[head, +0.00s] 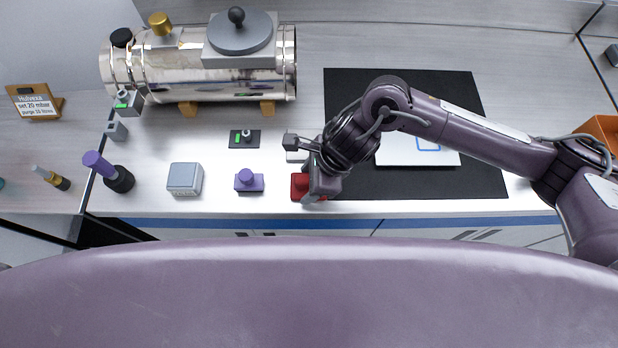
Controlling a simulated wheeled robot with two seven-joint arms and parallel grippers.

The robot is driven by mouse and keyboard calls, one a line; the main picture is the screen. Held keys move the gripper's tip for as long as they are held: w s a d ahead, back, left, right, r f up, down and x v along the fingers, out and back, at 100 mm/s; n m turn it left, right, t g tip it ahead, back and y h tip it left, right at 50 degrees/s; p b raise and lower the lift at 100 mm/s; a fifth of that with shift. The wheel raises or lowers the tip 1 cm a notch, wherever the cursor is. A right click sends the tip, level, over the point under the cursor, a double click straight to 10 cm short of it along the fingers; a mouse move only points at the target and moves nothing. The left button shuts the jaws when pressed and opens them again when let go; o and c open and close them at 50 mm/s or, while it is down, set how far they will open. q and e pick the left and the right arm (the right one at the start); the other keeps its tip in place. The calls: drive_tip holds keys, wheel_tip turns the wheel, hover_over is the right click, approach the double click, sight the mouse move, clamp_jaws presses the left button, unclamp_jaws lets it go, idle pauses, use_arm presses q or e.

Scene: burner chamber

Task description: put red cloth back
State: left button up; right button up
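A small red item (298,186), which looks like the red cloth, lies at the front of the bench, left of the black mat. My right gripper (314,192) points down at its right side and hides part of it. The gripper overlaps the red item in the picture; I cannot tell whether its fingers are open or shut on it. My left gripper is not in view.
A shiny metal chamber (190,84) lies at the back left. A grey box (185,178), a purple knob block (248,181) and a purple-handled tool (108,170) stand along the front. The black mat (470,184) holds a white item (393,152) under my arm.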

drive_tip(key=o, duration=0.4)
drive_tip(key=shift+r+p, duration=0.5)
drive_tip(key=shift+p, duration=0.15)
drive_tip(key=shift+r+p, duration=0.45)
drive_tip(key=shift+p, duration=0.1)
drive_tip(key=b+v, duration=0.2)
drive_tip(key=v, duration=0.9)
drive_tip(key=shift+d+r+b, duration=0.15)
drive_tip(key=shift+r+b, duration=0.05)
drive_tip(key=shift+b, duration=0.15)
